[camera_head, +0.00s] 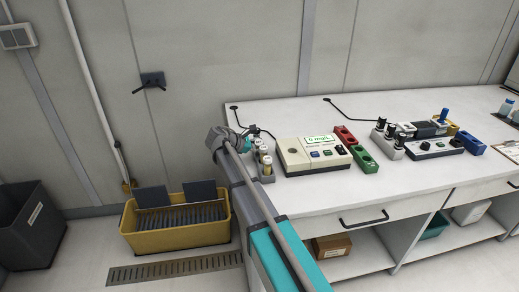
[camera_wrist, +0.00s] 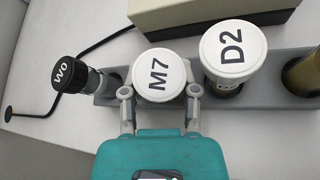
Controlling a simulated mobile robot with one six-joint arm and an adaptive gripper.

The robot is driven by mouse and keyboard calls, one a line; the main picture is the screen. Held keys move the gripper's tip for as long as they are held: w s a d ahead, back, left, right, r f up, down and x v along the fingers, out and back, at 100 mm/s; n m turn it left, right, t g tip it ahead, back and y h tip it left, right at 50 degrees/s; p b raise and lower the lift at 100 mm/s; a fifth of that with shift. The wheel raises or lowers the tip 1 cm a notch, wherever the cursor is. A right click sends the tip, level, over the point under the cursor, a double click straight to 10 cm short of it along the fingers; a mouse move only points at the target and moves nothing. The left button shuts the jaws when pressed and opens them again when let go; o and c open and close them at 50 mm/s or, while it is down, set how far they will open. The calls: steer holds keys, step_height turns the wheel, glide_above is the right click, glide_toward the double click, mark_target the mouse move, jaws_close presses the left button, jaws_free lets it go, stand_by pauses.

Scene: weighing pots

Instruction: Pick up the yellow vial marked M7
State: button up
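The vial marked M7 (camera_wrist: 158,76) shows its white cap from above in the wrist view. It is over the grey rack (camera_wrist: 295,68); its body is hidden under the cap. My gripper (camera_wrist: 160,93) has one finger on each side of the M7 vial, close against the cap's edges. I cannot tell whether the fingers press on it or leave a small gap. In the head view my gripper (camera_head: 246,144) is at the rack's left side, and I cannot read which vial is which there.
A D2 vial (camera_wrist: 233,55) stands close right of M7, with an amber vial (camera_wrist: 304,73) beyond. A black-capped W0 piece (camera_wrist: 68,72) is on the left. A beige meter (camera_head: 300,155) stands beside the rack. Red (camera_head: 345,135) and green (camera_head: 364,159) blocks stand farther right.

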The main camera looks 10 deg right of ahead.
jaws_close()
steer(key=shift+r, duration=0.15)
step_height(320, 180, up, 10)
steer(key=p, duration=1)
stand_by(0.6)
